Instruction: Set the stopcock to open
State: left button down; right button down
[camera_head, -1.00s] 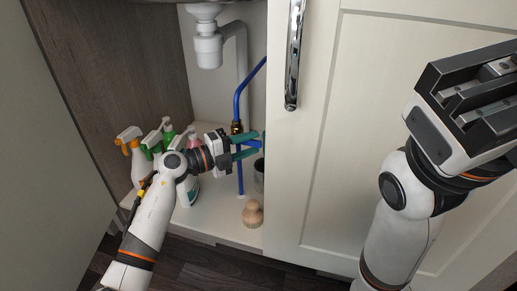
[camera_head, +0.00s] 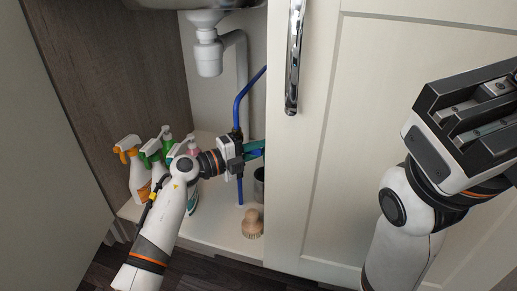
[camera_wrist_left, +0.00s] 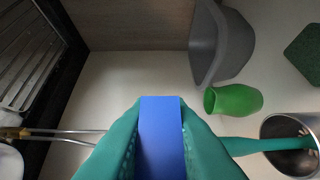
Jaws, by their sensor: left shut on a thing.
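The blue pipe (camera_head: 239,101) runs down inside the cupboard under the sink. The stopcock body (camera_head: 236,133) on it is mostly hidden behind my left gripper. My left gripper (camera_head: 254,149) reaches in from the left at the pipe, its teal fingers partly passing behind the door's edge. In the left wrist view its fingers are shut on a flat blue handle (camera_wrist_left: 161,135), with one finger along each side. How the handle stands relative to the pipe cannot be told. My right gripper (camera_head: 478,115) is raised in front of the closed door; its fingertips are out of frame.
The cream door (camera_head: 400,130) bounds the opening on the right. Spray bottles (camera_head: 137,170) stand at left, a wooden brush (camera_head: 252,222) at front. In the left wrist view, a grey container (camera_wrist_left: 218,45), a green vessel (camera_wrist_left: 234,100) and a metal pot (camera_wrist_left: 275,130) stand nearby.

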pick_arm(q)
jog(key=shift+w+a+r+n+t+h+p, duration=0.1)
jog(key=shift+a+r+n+t+h+p, duration=0.1)
jog(key=shift+r+n+t+h+p, duration=0.7)
jog(key=shift+w+a+r+n+t+h+p, duration=0.2)
jog(key=shift+r+n+t+p, duration=0.4)
jog(key=shift+n, duration=0.7)
jog(key=shift+s+a+r+n+t+h+p, duration=0.1)
jog(key=shift+a+r+n+t+h+p, duration=0.15)
jog(key=shift+r+n+t+h+p, duration=0.55)
jog(key=shift+f+n+y, duration=0.3)
jog(key=c, duration=1.5)
grip_release()
jog(key=shift+o, duration=0.7)
